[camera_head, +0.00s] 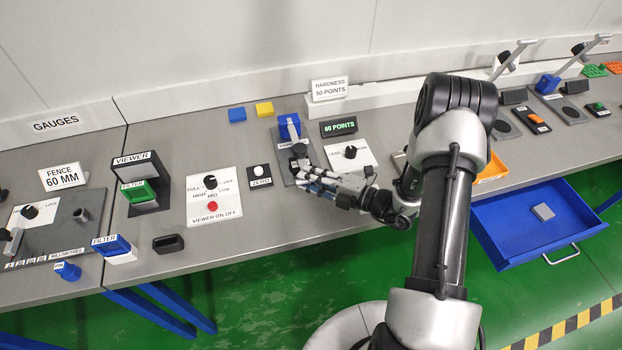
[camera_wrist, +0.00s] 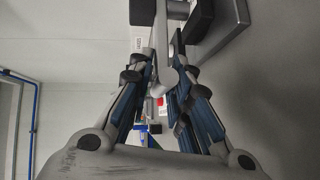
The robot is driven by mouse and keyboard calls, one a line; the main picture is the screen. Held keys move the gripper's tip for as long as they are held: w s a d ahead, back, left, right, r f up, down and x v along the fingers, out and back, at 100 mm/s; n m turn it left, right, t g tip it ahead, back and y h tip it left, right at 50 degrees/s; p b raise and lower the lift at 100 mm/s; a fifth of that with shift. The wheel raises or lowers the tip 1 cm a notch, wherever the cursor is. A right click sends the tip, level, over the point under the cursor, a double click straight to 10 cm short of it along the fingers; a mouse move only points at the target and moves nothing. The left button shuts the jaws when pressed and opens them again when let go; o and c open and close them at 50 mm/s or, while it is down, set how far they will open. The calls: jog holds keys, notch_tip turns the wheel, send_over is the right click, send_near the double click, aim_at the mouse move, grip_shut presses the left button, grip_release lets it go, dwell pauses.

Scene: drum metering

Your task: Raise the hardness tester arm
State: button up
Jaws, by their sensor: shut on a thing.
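The hardness tester stands on a grey base plate (camera_head: 284,156) behind my gripper. It has a blue block (camera_head: 289,126) at its back, and its arm lies low, pointing toward the bench front, with a black knob (camera_head: 299,150) near its end. My gripper (camera_head: 301,169) is shut on the front end of the tester arm, low over the plate. In the wrist view, the pale tester arm (camera_wrist: 161,38) runs between the two fingers of my gripper (camera_wrist: 163,62). My fingers partly hide the held end in the head view.
A dial panel (camera_head: 352,154) and a green-lettered display (camera_head: 338,127) stand close on the right. The ZERO button block (camera_head: 259,175) is close on the left. An open blue drawer (camera_head: 540,222) juts out at the right.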

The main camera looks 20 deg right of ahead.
jog(key=shift+s+f, duration=0.15)
jog(key=shift+f, duration=0.15)
grip_shut()
jog(key=shift+r, duration=0.15)
